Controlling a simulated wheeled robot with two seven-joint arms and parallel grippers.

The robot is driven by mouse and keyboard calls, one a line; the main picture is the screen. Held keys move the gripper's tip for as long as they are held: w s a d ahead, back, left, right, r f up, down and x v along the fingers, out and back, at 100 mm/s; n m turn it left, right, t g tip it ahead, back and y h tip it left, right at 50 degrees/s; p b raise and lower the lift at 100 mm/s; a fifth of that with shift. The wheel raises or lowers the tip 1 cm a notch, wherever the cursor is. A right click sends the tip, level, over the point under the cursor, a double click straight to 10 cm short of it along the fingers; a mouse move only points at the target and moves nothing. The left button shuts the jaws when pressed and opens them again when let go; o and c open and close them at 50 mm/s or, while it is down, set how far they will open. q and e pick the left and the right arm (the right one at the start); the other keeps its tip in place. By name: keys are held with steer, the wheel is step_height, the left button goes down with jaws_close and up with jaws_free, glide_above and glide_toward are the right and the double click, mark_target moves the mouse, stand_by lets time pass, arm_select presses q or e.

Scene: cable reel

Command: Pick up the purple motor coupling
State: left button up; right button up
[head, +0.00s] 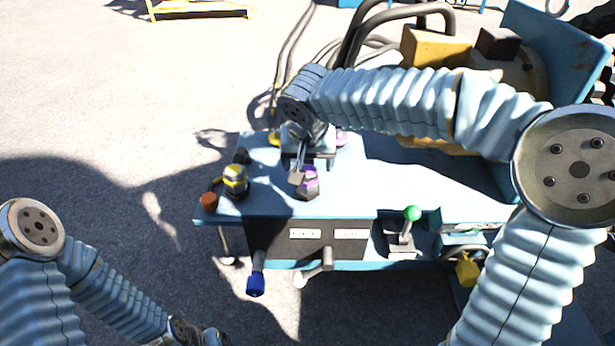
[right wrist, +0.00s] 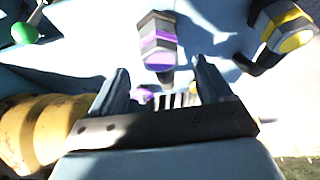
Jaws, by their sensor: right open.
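The purple motor coupling (head: 309,184), a dark and grey piece with purple bands, stands on the light blue bench top (head: 370,185). My right gripper (head: 297,176) is open and reaches down over the bench beside the coupling, partly overlapping it in the head view. In the right wrist view the coupling (right wrist: 158,42) lies just beyond the open fingertips (right wrist: 160,72), roughly centred between them, and nothing shows held. Whether a finger touches it I cannot tell. My left arm is at the lower left, and its gripper is outside the picture.
Another purple piece (head: 341,138) is behind my gripper. A green-knobbed lever (head: 412,213) and a blue handle (head: 256,285) are at the front. The bench's right part is mostly clear.

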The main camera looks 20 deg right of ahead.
mark_target(308, 169)
steer(key=x, duration=0.4)
steer(key=shift+f+b, duration=0.35)
steer(key=shift+r, duration=0.1)
steer(key=c, duration=1.2)
